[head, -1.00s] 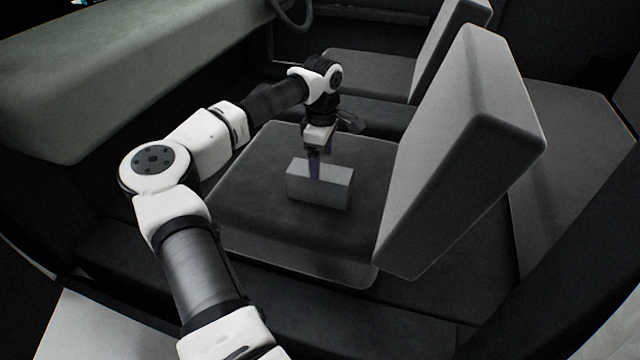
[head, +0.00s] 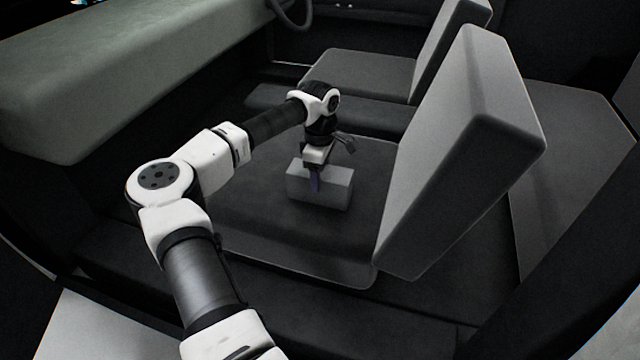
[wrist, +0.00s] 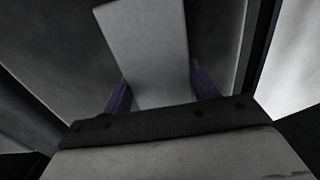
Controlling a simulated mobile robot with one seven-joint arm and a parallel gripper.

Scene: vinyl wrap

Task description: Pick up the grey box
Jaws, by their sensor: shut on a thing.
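The grey box (head: 336,187) is on the near seat's cushion, beside the backrest. The far finger is hidden in the head view. I cannot tell whether the box's underside touches the cushion.
The near seat cushion (head: 270,215) has free room around the box. Its tilted backrest (head: 455,150) rises close on the right. A second seat (head: 362,72) stands behind. A long green-grey dashboard (head: 130,80) runs along the upper left, with a steering wheel (head: 290,12) at the top.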

